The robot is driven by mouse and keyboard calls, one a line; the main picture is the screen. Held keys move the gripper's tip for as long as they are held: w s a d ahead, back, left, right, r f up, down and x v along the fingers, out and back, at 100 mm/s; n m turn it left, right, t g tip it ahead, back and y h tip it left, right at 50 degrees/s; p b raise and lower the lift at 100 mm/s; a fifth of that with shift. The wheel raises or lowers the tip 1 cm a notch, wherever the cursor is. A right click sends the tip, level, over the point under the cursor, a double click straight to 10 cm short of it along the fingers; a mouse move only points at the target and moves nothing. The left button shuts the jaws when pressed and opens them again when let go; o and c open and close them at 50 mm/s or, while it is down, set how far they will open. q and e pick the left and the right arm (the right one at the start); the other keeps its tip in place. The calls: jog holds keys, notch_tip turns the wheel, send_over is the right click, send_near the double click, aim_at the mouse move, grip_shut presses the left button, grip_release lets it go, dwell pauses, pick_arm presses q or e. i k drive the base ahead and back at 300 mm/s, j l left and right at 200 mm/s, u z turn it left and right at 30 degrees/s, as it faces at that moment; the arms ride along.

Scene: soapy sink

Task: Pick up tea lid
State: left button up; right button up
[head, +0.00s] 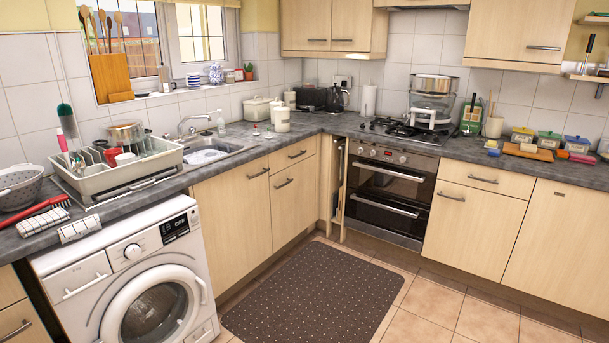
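A white canister (282,119) stands upright on the worktop to the right of the sink, with a pale top. A smaller white canister (290,99) stands behind it. I cannot read any label, so I cannot tell which is for tea or pick out the tea lid for sure. Small red and white items (268,134) lie on the worktop just left of the front canister, too small to identify. Neither of my grippers shows in the head view.
A soapy sink (207,156) and a full dish rack (124,175) are to the left. A white bin (256,110), black toaster (312,98) and kettle (338,97) stand at the back corner. Floor with a dark mat (312,300) is clear in front of the cabinets.

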aim_at(280, 108)
jog(key=i+z, duration=0.15)
jog(key=i, duration=1.15)
jog(key=i+j+z, duration=0.15)
jog(key=i, duration=1.2)
jog(key=i+z, duration=0.1)
jog(key=i, duration=1.2)
jog(key=i+z, duration=0.1)
jog(key=i, duration=1.2)
